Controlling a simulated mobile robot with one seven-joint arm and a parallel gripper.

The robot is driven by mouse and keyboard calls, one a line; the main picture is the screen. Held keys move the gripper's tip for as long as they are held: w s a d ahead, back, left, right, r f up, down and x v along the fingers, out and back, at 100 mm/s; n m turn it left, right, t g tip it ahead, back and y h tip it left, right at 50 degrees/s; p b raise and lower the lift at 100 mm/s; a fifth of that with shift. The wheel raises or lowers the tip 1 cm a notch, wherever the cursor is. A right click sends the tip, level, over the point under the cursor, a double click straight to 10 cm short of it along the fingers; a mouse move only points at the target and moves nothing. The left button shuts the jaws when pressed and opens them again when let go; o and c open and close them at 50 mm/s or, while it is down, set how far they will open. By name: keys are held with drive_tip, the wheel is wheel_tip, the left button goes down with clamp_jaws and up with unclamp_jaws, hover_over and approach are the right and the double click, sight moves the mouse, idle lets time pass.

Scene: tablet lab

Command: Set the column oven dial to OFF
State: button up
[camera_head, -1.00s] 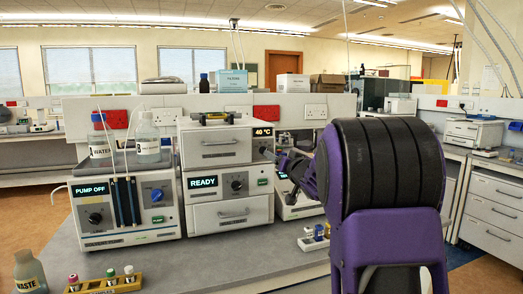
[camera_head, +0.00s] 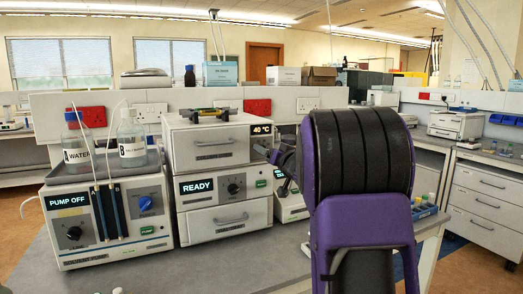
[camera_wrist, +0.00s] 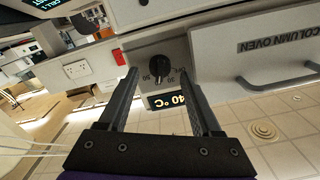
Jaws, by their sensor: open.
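The column oven (camera_head: 207,145) is the top white unit of the stack, with a lit display (camera_head: 261,129) reading 40 °C. In the wrist view the picture is upside down; the oven's front (camera_wrist: 262,62) carries its name and a handle. Its black dial (camera_wrist: 160,68) has printed numbers around it, and the display (camera_wrist: 168,101) shows just below it there. The exact mark its pointer meets is hard to read. My gripper (camera_wrist: 160,75) is open, its two fingers on either side of the dial in the picture; contact cannot be told. In the head view my arm hides the dial.
Below the oven is a unit reading READY (camera_head: 197,186) with its own dial (camera_head: 233,188). The pump unit (camera_head: 110,220) reading PUMP OFF stands left, with bottles (camera_head: 131,138) on top. Bare bench (camera_head: 190,268) lies in front of the units.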

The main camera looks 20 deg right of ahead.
drive_tip(key=shift+w, duration=0.2)
clamp_jaws()
idle(0.4)
